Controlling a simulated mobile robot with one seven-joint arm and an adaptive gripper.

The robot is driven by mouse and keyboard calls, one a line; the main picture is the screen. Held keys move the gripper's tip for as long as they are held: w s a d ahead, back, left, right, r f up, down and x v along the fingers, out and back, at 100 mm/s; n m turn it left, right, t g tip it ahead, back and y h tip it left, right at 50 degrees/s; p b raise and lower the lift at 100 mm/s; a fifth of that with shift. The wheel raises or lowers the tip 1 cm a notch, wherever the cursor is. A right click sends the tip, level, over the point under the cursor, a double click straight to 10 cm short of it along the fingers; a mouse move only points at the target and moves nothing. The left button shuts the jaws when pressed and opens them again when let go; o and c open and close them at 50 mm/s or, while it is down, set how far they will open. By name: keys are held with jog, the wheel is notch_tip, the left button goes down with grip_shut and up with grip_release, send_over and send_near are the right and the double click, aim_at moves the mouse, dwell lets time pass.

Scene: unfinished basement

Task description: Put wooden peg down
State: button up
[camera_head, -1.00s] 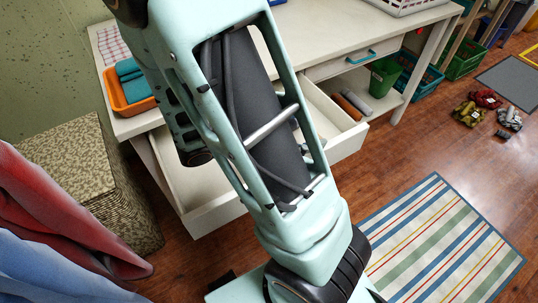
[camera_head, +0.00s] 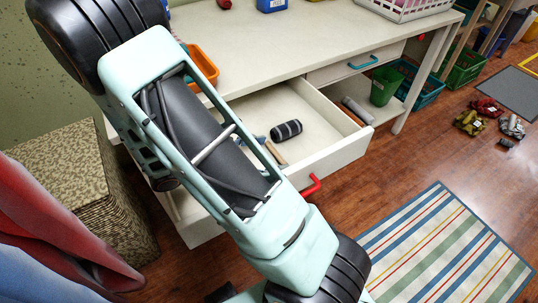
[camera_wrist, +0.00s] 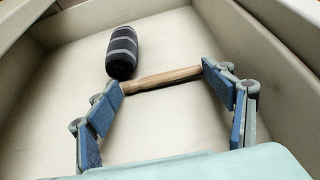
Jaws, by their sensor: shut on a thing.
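The wooden peg (camera_wrist: 163,78) is a light brown rod inside the open drawer (camera_head: 316,122). In the wrist view it lies crosswise between the blue fingertips of my gripper (camera_wrist: 162,77), which are shut on its two ends. I cannot tell whether the peg touches the drawer floor. In the head view part of the peg (camera_head: 275,153) shows just past my arm, which hides most of my gripper.
A dark striped roll (camera_head: 286,130) lies in the drawer close to the peg; it also shows in the wrist view (camera_wrist: 122,52). The drawer has a red handle (camera_head: 312,185). The desk top (camera_head: 290,48) is above. An orange tray (camera_head: 203,64) sits at its left.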

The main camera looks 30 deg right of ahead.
jog(key=shift+f, duration=0.15)
jog(key=o, duration=0.7)
jog(key=shift+o, duration=0.2)
jog(key=shift+a+r, duration=0.2)
jog(key=shift+r, duration=0.15)
jog(key=p+v, duration=0.3)
jog(key=v, duration=0.8)
jog(key=shift+a, duration=0.3)
